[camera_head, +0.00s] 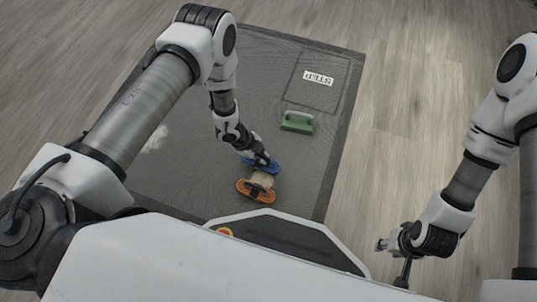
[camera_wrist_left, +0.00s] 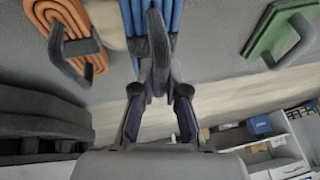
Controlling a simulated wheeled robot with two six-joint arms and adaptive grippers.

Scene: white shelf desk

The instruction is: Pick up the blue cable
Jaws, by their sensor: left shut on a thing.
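The blue cable (camera_head: 262,165) lies on the grey mat in the head view, just behind the tan and orange bundles. It also shows at the top of the left wrist view (camera_wrist_left: 176,18), with a dark handle (camera_wrist_left: 159,48) hanging from it. My left gripper (camera_head: 262,159) is shut on the blue cable, and its fingers (camera_wrist_left: 160,92) are on either side of the dark handle. My right gripper (camera_head: 392,245) is at the lower right, away from the cable. Its fingertips are too small to judge.
An orange cable (camera_head: 255,191) and a tan bundle (camera_head: 262,179) lie close beside the blue cable. A green cable (camera_head: 297,122) with a handle stands apart, up and right. The grey mat (camera_head: 185,165) has free room left of the cables.

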